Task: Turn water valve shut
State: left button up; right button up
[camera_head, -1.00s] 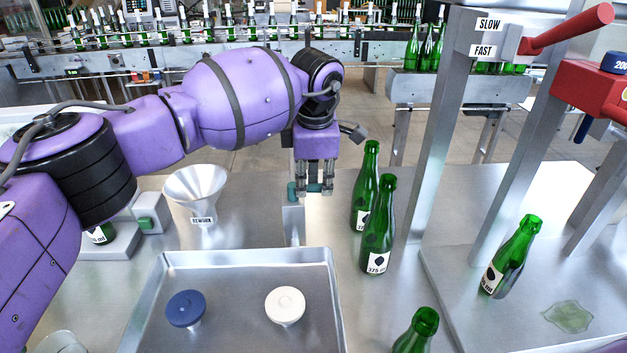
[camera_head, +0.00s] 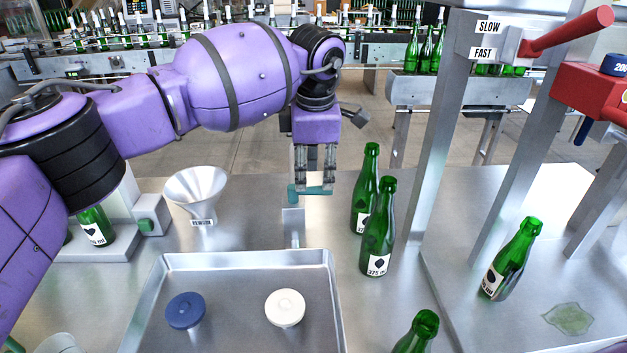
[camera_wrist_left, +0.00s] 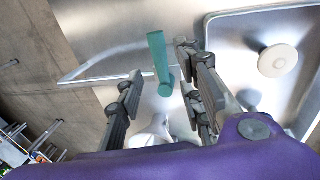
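The water valve has a teal lever handle (camera_head: 312,191) on a metal post (camera_head: 293,225) behind the tray; the lever lies roughly crosswise in the head view. In the left wrist view the teal handle (camera_wrist_left: 158,60) shows between the line of my fingers. My left gripper (camera_head: 314,180) points down just above the handle. In the wrist view its fingers (camera_wrist_left: 162,90) are spread apart with nothing clamped between them. Whether a finger touches the handle is unclear. My right gripper is out of view.
A tray (camera_head: 335,300) holds a blue stopper (camera_head: 185,310) and a white one (camera_head: 285,307). Green bottles (camera_head: 377,235) stand close right of the valve. A metal frame with a red lever (camera_head: 570,30) is farther right.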

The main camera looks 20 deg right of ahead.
pick_arm(q)
notch_tip(320, 180, up, 8)
jog(key=s, duration=0.1)
jog(key=shift+s+a, duration=0.2)
jog(key=shift+s, duration=0.15)
